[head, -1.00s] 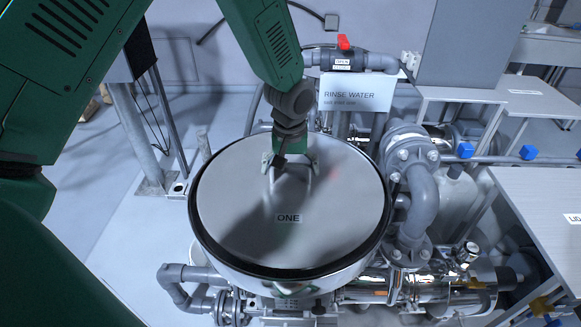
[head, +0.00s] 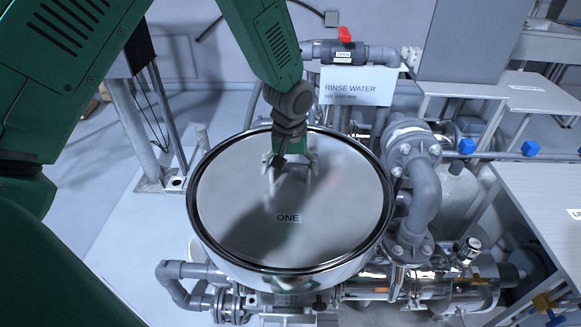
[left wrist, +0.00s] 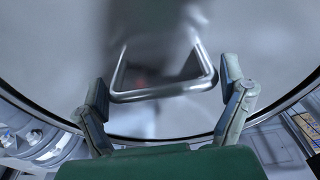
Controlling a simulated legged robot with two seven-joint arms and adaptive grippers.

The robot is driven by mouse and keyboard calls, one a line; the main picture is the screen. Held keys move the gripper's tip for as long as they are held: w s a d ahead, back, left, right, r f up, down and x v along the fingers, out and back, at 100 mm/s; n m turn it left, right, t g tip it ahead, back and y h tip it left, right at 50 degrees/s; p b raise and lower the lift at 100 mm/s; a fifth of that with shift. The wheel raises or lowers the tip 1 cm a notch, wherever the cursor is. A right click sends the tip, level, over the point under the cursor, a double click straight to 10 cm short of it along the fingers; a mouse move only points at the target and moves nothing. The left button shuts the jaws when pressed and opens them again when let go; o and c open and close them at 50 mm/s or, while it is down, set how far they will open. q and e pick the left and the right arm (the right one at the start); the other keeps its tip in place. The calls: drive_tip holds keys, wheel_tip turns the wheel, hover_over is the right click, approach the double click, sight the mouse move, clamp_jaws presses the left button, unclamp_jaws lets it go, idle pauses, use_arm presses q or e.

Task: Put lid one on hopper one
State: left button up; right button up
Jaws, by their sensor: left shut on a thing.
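Lid one (head: 240,205), a round grey metal disc labelled ONE, lies level over the top of hopper one (head: 315,278), a shiny round steel vessel. The lid's edge sits inside the hopper's rim, with a thin dark line around it. My left gripper (head: 290,165) reaches down from above and is shut on the lid's handle near the lid's far side. In the left wrist view the bar handle (left wrist: 165,95) shows between the two fingers, with the lid (left wrist: 255,60) blurred behind it. My right gripper is not in view.
A rinse water sign (head: 355,90) and a red-handled valve (head: 345,38) stand behind the hopper. Grey pipes (head: 425,195) run close along its right side. A light table (head: 545,205) is at the right. The floor at the left is mostly open.

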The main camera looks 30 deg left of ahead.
use_arm(q)
drive_tip(key=shift+w+f, duration=0.1)
drive_tip(key=o, duration=1.4)
drive_tip(key=shift+o, duration=0.2)
